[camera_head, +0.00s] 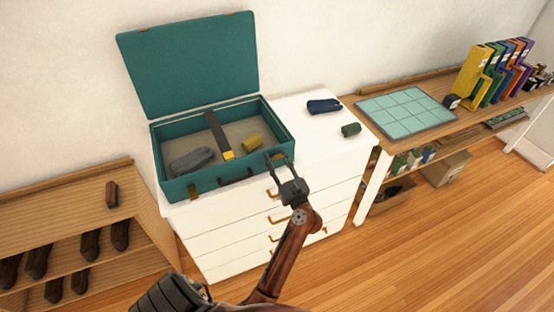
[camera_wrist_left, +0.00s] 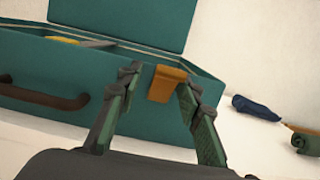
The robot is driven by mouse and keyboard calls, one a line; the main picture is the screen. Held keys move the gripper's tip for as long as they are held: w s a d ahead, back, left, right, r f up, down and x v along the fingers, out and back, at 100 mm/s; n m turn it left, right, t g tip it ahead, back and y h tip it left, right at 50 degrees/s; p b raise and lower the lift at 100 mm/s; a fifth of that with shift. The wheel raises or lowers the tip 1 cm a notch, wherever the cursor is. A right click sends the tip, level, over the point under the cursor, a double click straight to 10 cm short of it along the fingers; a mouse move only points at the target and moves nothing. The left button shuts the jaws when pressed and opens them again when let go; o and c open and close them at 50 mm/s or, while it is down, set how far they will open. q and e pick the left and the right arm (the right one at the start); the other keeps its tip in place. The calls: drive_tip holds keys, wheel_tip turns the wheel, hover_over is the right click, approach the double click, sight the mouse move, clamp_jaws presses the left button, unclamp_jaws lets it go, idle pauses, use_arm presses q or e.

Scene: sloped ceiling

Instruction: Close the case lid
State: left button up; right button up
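A teal case (camera_head: 219,183) sits on a white chest of drawers with its lid (camera_head: 190,65) standing open, tilted back toward the wall. Inside lie a grey rolled item (camera_head: 191,161), a dark strap with a yellow end (camera_head: 217,134) and a yellow roll (camera_head: 252,143). My left gripper (camera_head: 278,158) is at the case's front right corner. In the left wrist view the left gripper (camera_wrist_left: 158,82) is open, its fingers on either side of a brass latch (camera_wrist_left: 167,84) on the case front; I cannot tell if they touch it. My right gripper is not in view.
The white chest of drawers (camera_head: 330,168) also holds a blue folded item (camera_head: 324,106) and a green roll (camera_head: 351,129) right of the case. A wooden shelf with shoes (camera_head: 119,235) stands left. A wooden bench with a teal mat (camera_head: 406,112) and binders (camera_head: 472,78) stands right.

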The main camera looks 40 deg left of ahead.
sight(278, 155)
use_arm(q)
drive_tip(key=o, duration=0.3)
drive_tip(key=shift+w+d, duration=0.15)
drive_tip(key=shift+d, duration=0.05)
drive_tip(key=shift+r, duration=5)
